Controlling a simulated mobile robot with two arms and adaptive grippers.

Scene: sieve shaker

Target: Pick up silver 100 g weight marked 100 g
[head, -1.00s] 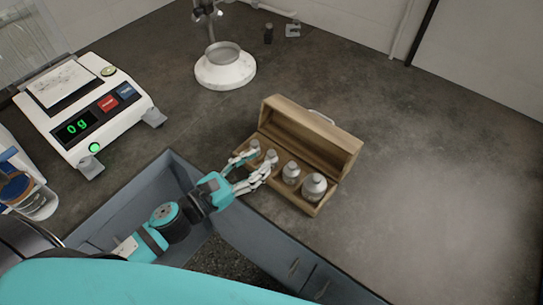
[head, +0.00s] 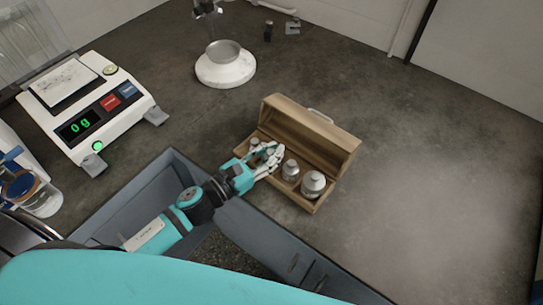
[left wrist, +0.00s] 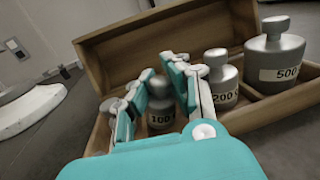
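The silver weight marked 100 (left wrist: 160,119) stands upright in the wooden box (left wrist: 110,55), seen between my left gripper's fingers in the left wrist view. My left gripper (left wrist: 158,76) is open, with one finger on each side of this weight; a gap seems to remain, though contact is hard to judge. In the head view my left gripper (head: 268,154) reaches over the left part of the box (head: 335,143) and largely hides the weight. My right gripper is not in view.
The silver weights marked 200 (left wrist: 221,78) and 500 (left wrist: 275,55) stand to the right in the box, close to the fingers. The raised lid is behind them. A scale (head: 100,110) reading 0 g is at left. The counter right of the box is clear.

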